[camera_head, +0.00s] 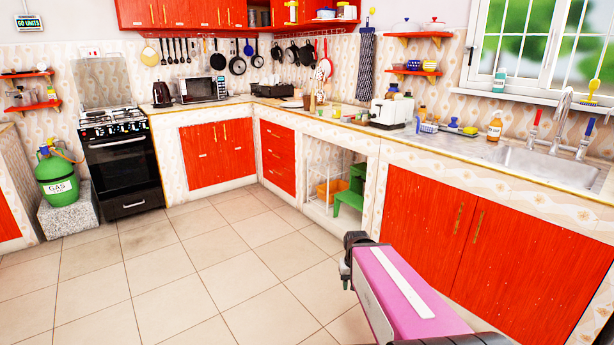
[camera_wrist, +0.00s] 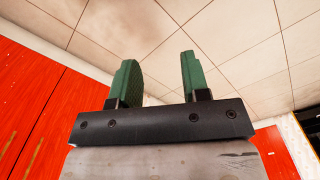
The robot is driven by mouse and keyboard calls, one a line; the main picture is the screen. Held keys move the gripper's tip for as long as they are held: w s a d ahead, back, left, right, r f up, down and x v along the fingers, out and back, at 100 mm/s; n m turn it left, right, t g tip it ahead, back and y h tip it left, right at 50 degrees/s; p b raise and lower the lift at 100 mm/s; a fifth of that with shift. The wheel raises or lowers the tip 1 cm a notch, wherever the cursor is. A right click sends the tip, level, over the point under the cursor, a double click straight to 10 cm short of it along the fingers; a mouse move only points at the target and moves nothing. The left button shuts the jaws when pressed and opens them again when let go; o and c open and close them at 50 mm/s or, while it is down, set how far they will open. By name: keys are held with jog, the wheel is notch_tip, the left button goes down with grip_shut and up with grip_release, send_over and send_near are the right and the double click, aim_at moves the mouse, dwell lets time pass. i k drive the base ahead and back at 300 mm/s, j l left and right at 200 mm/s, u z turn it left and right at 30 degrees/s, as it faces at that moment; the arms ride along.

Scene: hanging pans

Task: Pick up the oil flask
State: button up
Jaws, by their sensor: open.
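I cannot tell for sure which item is the oil flask. An amber bottle with a pale label (camera_head: 495,127) stands upright on the counter left of the sink. In the head view my pink and white arm is low, in front of the red cabinets, far from the bottles.
The counter (camera_head: 455,148) runs along the right wall to the sink (camera_head: 550,170). A stove (camera_head: 122,165) and green gas cylinder (camera_head: 57,178) are at left. The tiled floor (camera_head: 190,265) is clear.

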aim_at(336, 102)
jog(key=i+j+z, duration=0.15)
jog(key=i+j, duration=0.15)
jog(key=i, duration=0.3)
jog(key=i+j+z, duration=0.15)
jog(key=i+j, duration=0.25)
jog(key=i, duration=0.15)
jog(key=i+j+z, duration=0.15)
jog(key=i+j, duration=0.3)
jog(key=i, duration=0.1)
